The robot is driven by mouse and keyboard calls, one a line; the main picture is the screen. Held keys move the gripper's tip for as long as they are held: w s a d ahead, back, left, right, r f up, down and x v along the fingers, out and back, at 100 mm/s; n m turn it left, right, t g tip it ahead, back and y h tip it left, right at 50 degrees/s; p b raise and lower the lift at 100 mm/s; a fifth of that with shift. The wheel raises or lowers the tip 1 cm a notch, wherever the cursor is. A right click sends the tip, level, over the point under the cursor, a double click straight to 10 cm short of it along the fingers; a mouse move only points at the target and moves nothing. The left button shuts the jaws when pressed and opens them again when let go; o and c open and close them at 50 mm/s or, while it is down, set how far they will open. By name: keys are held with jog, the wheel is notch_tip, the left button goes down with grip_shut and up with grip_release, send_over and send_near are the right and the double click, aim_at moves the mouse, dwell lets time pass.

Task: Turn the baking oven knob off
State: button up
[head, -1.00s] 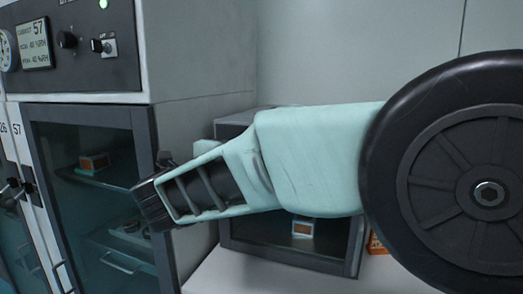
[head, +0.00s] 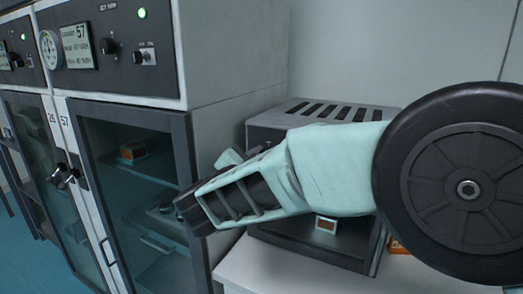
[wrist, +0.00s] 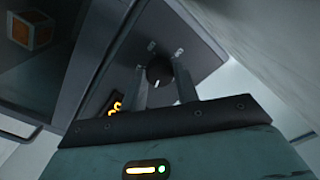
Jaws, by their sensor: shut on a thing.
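The baking oven (head: 385,113) is a dark box with a slotted top, standing on a white surface behind my arm in the head view. Its dark front panel (wrist: 190,50) fills the middle of the wrist view. The round black knob (wrist: 158,72) is on this panel, with a small pale mark near its lower edge and small labels above it. My gripper (wrist: 163,85) is shut on the knob, one finger at each side. In the head view my arm hides the oven's control panel, and the fingers cannot be seen.
An orange digital display (wrist: 114,104) glows near the left finger. The oven's glass door, with an orange-and-white box (wrist: 30,31) behind it, is at upper left in the wrist view. Tall dry cabinets (head: 135,160) stand left of my arm. A pale wall (wrist: 250,40) is close on the right.

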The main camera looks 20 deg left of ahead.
jog(key=shift+n+p, duration=4.5)
jog(key=shift+n, duration=2.5)
jog(key=o, duration=1)
jog(key=shift+c, duration=0.2)
jog(key=shift+s, duration=0.1)
jog(key=s+a+b, duration=0.1)
jog(key=s+b, duration=0.4)
jog(key=s, duration=1.2)
jog(key=shift+a, duration=0.15)
